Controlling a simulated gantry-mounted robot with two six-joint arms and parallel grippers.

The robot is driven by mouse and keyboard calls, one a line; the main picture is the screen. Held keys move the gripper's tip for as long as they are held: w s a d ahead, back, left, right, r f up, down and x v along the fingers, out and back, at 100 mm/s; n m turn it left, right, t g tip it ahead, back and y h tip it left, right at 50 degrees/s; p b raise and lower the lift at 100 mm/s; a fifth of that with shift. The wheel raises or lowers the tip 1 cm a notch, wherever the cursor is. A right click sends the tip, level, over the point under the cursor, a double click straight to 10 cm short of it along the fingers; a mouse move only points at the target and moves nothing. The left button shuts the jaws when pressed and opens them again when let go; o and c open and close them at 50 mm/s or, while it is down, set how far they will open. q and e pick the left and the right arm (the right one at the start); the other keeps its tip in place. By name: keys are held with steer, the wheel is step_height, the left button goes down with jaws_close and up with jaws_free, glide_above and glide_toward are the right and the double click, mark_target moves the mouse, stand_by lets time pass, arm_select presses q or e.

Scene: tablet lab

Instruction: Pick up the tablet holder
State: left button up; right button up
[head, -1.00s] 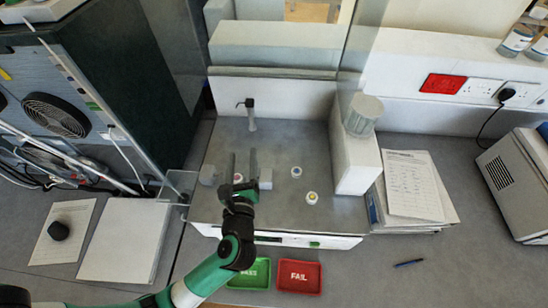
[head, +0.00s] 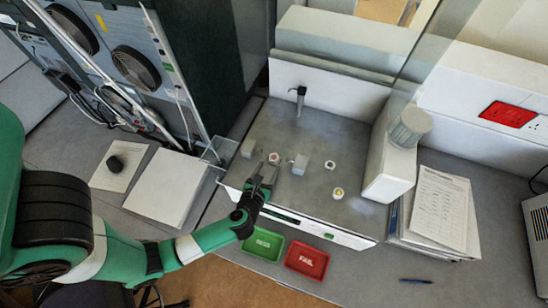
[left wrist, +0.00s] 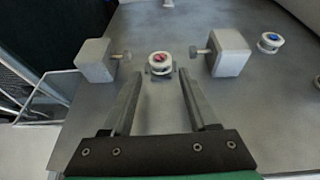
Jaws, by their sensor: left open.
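A small round white holder with a red top (head: 274,158) stands on the grey deck of the bench instrument, between a left grey block (head: 249,148) and a right grey block (head: 300,165). In the left wrist view, this holder (left wrist: 160,63) sits centred just beyond my left fingertips (left wrist: 160,76), with a block and its knob on each side. My left gripper (head: 266,172) is open and empty, pointing at the holder from the front edge of the deck. I cannot tell its exact height above the deck. My right gripper is out of view.
Two similar round holders, one blue-topped (left wrist: 270,42) and one yellow-topped (head: 338,193), stand to the right. A green tray (head: 263,244) and a red FAIL tray (head: 307,259) lie in front. A white housing (head: 392,172) bounds the deck's right side.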

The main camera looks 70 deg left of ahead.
mark_target(273, 158)
arm_select(q)
steer(key=shift+w+a, duration=0.2)
steer(key=shift+a, duration=0.05)
steer(key=x, duration=0.4)
steer(key=shift+w+a+r, duration=0.15)
steer(key=shift+w+a, duration=0.1)
jaws_close()
steer(key=shift+r, duration=0.1)
steer(key=shift+r+p, duration=0.45)
steer(key=shift+r, duration=0.05)
steer(key=r, duration=0.2)
steer(key=shift+s+d+r+p, duration=0.1)
steer(key=shift+d+r+p, duration=0.1)
steer(key=shift+r+p, duration=0.2)
steer(key=a+r+v, duration=0.1)
steer(key=r+v, duration=0.1)
steer(key=v, duration=1.4)
steer(key=shift+w+r, duration=0.25)
steer(key=shift+r, duration=0.15)
